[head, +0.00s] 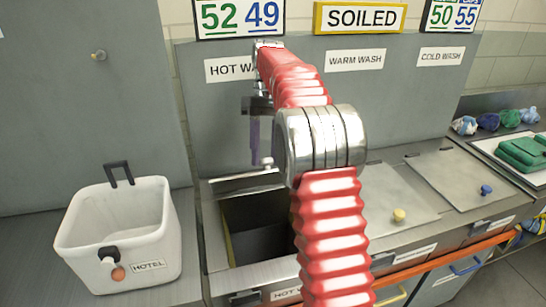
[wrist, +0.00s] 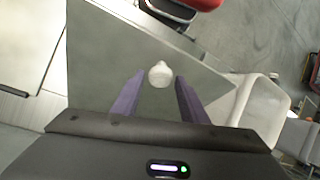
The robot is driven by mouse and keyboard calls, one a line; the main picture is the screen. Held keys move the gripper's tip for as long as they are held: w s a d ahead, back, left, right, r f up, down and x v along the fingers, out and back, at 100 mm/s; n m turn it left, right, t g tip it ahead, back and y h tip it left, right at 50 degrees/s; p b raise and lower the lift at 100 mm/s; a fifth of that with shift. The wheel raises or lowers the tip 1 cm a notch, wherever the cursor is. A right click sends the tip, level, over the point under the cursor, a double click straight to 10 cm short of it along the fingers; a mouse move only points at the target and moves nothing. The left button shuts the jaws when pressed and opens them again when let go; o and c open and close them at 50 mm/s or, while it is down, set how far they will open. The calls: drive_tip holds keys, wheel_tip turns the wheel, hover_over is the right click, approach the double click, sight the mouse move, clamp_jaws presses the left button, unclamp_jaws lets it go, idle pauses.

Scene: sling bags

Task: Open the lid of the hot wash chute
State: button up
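The hot wash chute (head: 262,232) shows in the head view as a dark open hole in the counter, left of my arm. Its grey lid (head: 238,185) is raised and seen nearly edge-on at the back of the hole. The lid's white knob (head: 267,162) stands at its upper edge. My gripper (head: 255,162) is above and behind the lid, purple fingers pointing down. In the wrist view the lid (wrist: 100,65) fills the middle, and its knob (wrist: 160,74) lies ahead of my open gripper (wrist: 159,84), between the lines of the two fingers, apparently untouched.
A white hotel bin (head: 120,235) stands left of the chute. Shut warm wash (head: 400,195) and cold wash (head: 465,175) lids lie to the right, with yellow and blue knobs. A tray with a green bag (head: 525,152) is at far right. A grey panel rises behind.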

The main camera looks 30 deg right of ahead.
drive_tip(key=shift+m+t+h, duration=0.3)
drive_tip(key=shift+t+h, duration=0.5)
drive_tip(key=shift+t, duration=0.1)
drive_tip(key=w+a, duration=0.2)
drive_tip(key=w, duration=0.1)
drive_tip(key=shift+w+a+r, duration=0.1)
drive_tip(key=shift+w+a, duration=0.05)
drive_tip(key=shift+a, duration=0.15)
drive_tip(key=c, duration=0.6)
drive_tip(key=shift+a+r, duration=0.2)
drive_tip(key=shift+r, duration=0.1)
drive_tip(key=shift+c, duration=0.7)
drive_tip(key=s+a+r+t, duration=0.1)
drive_tip(key=a+r, duration=0.1)
drive_tip(key=s+a+r+t+h, duration=0.1)
drive_tip(key=s+a+r+t, duration=0.1)
drive_tip(key=shift+s+a+m, duration=0.15)
drive_tip(key=shift+m, duration=0.15)
clamp_jaws()
drive_tip(key=s+a+f+t, duration=0.1)
drive_tip(key=s+a+f, duration=0.1)
drive_tip(key=s, duration=0.6)
drive_tip(key=s+a+f+t, duration=0.2)
drive_tip(key=s+f, duration=0.1)
drive_tip(key=s, duration=0.6)
drive_tip(key=s+a+f+t, duration=0.2)
drive_tip(key=s+f, duration=0.1)
drive_tip(key=s, duration=0.5)
drive_tip(key=shift+s+f, duration=0.25)
drive_tip(key=shift+s, duration=0.1)
